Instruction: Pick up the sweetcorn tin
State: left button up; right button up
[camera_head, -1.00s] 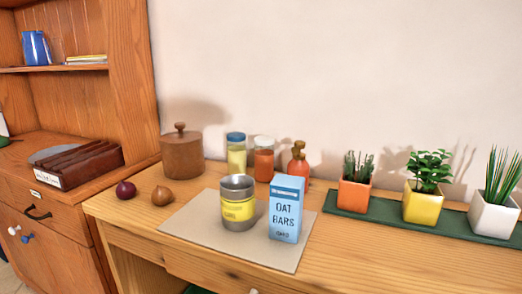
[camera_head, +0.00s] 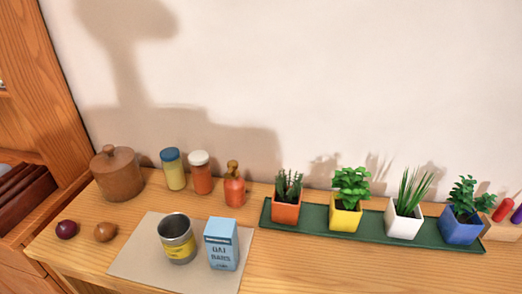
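The sweetcorn tin (camera_head: 178,240) is a silver metal can with a yellow label. It stands upright on a grey-beige mat (camera_head: 135,262) on the wooden table, and its top looks open. A light blue oat bars box (camera_head: 221,245) stands upright just to its right, close beside it. Neither of my grippers shows in the head view.
Behind the tin stand a lidded wooden pot (camera_head: 117,175), two jars (camera_head: 173,170) (camera_head: 200,173) and an orange bottle (camera_head: 234,188). Two onions (camera_head: 66,229) (camera_head: 105,232) lie left of the mat. Several potted plants stand on a green tray (camera_head: 315,222) at right.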

aim_at(175, 231)
jog(key=k+j, duration=0.2)
jog(key=k, duration=0.3)
jog(key=k+j, duration=0.25)
jog(key=k, duration=0.25)
jog(key=k+j, duration=0.2)
jog(key=k, duration=0.25)
